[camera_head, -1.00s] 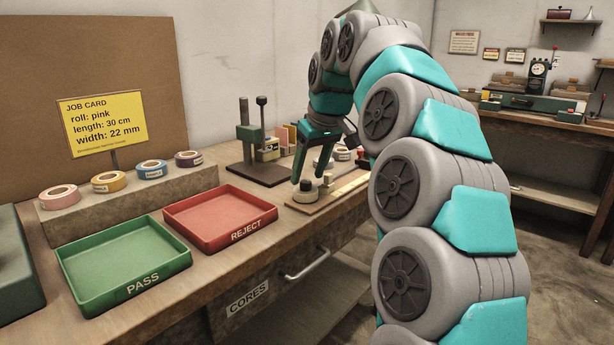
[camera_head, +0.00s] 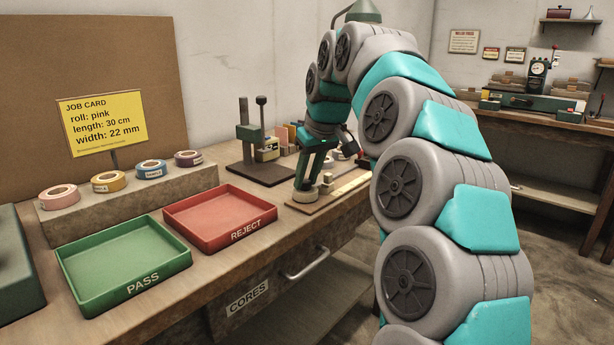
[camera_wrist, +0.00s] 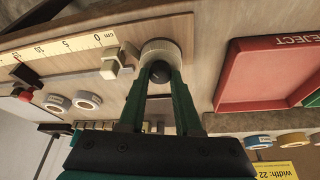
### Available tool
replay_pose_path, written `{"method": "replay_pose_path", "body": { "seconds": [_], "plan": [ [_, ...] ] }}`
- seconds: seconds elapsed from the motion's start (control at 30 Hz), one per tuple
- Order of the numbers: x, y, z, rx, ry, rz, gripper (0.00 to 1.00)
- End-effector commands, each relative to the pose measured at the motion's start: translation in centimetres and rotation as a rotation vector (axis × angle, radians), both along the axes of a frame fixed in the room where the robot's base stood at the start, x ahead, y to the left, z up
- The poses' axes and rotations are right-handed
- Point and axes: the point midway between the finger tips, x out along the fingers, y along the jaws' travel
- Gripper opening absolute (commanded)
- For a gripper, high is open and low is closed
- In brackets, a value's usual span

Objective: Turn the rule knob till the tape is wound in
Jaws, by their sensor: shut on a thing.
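The rule knob is a dark round grip (camera_wrist: 160,72) on a pale round base (camera_wrist: 160,50), at the left end of the rule board. The base also shows in the head view (camera_head: 304,197). My gripper (camera_wrist: 160,78) is shut on the knob, one green finger on each side of it. In the head view my gripper (camera_head: 309,186) reaches down to the knob and hides its dark top. The rule (camera_wrist: 60,52) carries a cm scale with 0 near a small pale block (camera_wrist: 112,66) beside the knob. I cannot make out any tape on the rule.
The red REJECT tray (camera_head: 218,239) and green PASS tray (camera_head: 88,295) lie left of the rule board. A job card (camera_head: 103,124) stands behind several tape rolls on a raised block. A dark press-like stand (camera_head: 250,165) is behind the board. A drawer handle (camera_head: 306,266) juts from the bench front.

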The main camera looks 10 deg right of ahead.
Motion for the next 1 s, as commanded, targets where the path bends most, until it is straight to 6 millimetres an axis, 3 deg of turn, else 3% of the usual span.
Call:
{"method": "replay_pose_path", "body": {
  "seconds": [0.13,0.57,1.0],
  "plan": [
    [0.00,0.01,0.00,0.000,0.000,0.000,0.00],
    [-0.01,-0.02,-0.06,0.000,0.000,-0.022,0.00],
    [-0.01,0.10,-0.25,-0.003,0.000,-0.300,0.00]
  ]
}}
